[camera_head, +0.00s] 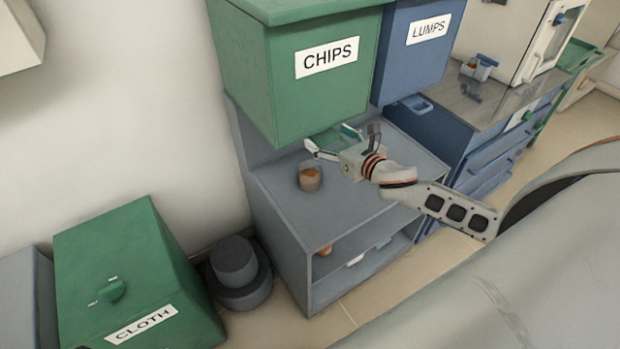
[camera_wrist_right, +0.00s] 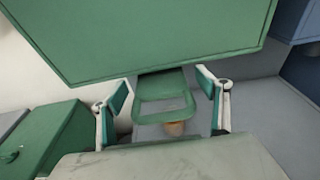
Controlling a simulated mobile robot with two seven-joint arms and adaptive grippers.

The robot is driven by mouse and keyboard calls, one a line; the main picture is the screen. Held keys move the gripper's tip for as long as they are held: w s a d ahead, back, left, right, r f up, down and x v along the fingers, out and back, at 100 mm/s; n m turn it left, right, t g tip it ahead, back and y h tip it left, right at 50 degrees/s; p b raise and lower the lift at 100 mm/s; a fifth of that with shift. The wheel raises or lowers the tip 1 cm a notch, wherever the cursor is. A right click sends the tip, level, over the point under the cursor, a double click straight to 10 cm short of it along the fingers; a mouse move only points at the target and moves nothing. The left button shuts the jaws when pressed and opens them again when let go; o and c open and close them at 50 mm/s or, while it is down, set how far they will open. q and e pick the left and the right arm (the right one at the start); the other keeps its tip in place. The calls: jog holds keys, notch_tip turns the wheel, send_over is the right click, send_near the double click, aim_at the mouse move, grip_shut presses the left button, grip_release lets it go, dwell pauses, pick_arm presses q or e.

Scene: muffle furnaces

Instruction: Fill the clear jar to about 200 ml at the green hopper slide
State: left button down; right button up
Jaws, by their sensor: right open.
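The green hopper (camera_head: 315,75) labelled CHIPS hangs above a grey stand. Its green slide (camera_wrist_right: 163,110) sticks out beneath it as a loop-shaped pull, and it also shows partly in the head view (camera_head: 324,141). The clear jar (camera_head: 310,180) stands upright on the stand's top below the slide and looks brownish inside; its level cannot be read. It shows in part behind the slide in the wrist view (camera_wrist_right: 175,128). My right gripper (camera_wrist_right: 165,92) is open, one finger on each side of the slide, with gaps visible. My left gripper is out of view.
The grey stand (camera_head: 280,205) has a lower shelf with small items. A blue hopper (camera_head: 418,55) labelled LUMPS is on the right. A green CLOTH bin (camera_head: 120,270) and a dark round object (camera_head: 238,272) stand on the left. The stand's top is clear around the jar.

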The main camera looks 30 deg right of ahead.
jog(key=v, duration=0.7)
jog(key=shift+s, duration=0.25)
jog(key=s+a+f+m+g, duration=0.1)
jog(key=s+a+f+m, duration=0.5)
jog(key=m, duration=0.5)
jog(key=s+a+f+m+g+y, duration=0.1)
jog(key=s+a+f+m+g, duration=0.1)
jog(key=s+a+f+m, duration=0.4)
jog(key=s+a+f+m+g, duration=0.2)
jog(key=s+a+f+m, duration=0.4)
jog(key=f+m, duration=0.5)
jog(key=m, duration=0.4)
jog(key=shift+s+f+m+y, duration=0.2)
jog(key=shift+s+m+y, duration=0.1)
jog(key=shift+m, duration=0.1)
dwell(1.0)
